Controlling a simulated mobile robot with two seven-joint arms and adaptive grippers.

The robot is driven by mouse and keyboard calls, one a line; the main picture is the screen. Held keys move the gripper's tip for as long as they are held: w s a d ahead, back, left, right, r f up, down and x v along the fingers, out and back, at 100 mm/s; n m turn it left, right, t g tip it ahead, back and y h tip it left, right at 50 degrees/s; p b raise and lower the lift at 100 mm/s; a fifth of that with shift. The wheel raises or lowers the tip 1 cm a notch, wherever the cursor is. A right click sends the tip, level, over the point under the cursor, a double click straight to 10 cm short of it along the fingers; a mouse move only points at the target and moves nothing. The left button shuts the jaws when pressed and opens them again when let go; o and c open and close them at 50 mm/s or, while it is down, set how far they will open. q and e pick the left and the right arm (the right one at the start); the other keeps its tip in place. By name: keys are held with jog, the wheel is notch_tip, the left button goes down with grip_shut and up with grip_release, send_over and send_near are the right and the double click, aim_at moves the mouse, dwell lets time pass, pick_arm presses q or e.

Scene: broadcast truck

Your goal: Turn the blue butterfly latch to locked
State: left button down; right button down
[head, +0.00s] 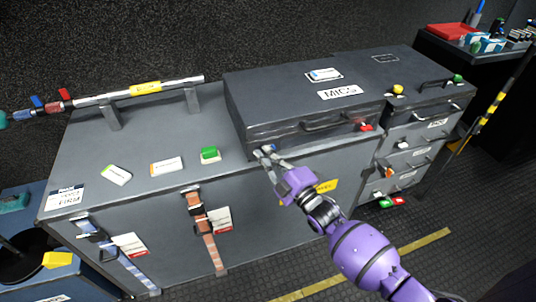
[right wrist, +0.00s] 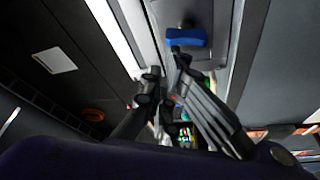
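The blue butterfly latch (head: 270,147) is on the front left of the dark MICS case (head: 290,92), mostly hidden by my right gripper (head: 265,153). In the right wrist view the blue latch (right wrist: 186,38) stands just beyond the fingertips, nearer the right-hand finger. My right gripper (right wrist: 167,68) is open, with a gap between its fingertips and nothing seen held. I cannot tell whether a finger touches the latch. The latch's exact turn is unclear. My left gripper is not in view.
A red latch (head: 366,127) is on the case's front right, beyond its handle (head: 325,122). The case rests on a grey cabinet (head: 130,200) carrying several small cards, a green item (head: 210,154) and a raised rail (head: 140,90). A drawer unit (head: 412,140) stands at right.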

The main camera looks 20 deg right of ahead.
jog(key=shift+d+r+m+t+h+b, duration=0.1)
jog(key=shift+d+m+t+h+b, duration=0.15)
jog(key=shift+m, duration=0.7)
jog(key=shift+d+m+t+h+b, duration=0.15)
jog(key=shift+d+m+t+b, duration=0.15)
jog(key=shift+m, duration=0.65)
jog(key=shift+d+r+m+t+h, duration=0.1)
jog(key=shift+d+m+t+h, duration=0.15)
jog(key=shift+m, duration=0.65)
jog(key=shift+d+m+t+h, duration=0.15)
jog(key=shift+d+m, duration=0.15)
jog(key=shift+m, duration=0.6)
jog(key=shift+d+m+t+h+b, duration=0.25)
jog(key=shift+m+h, duration=0.3)
jog(key=shift+m, duration=0.75)
jog(key=shift+d+m+t+h+b, duration=0.1)
jog(key=shift+d+m+h+b, duration=0.35)
jog(key=shift+m, duration=0.85)
jog(key=shift+d+m+h, duration=0.2)
jog(key=shift+m+h, duration=0.3)
jog(key=shift+m, duration=0.55)
jog(key=shift+d+m+h, duration=0.15)
jog(key=shift+m+h, duration=0.35)
jog(key=shift+m, duration=0.55)
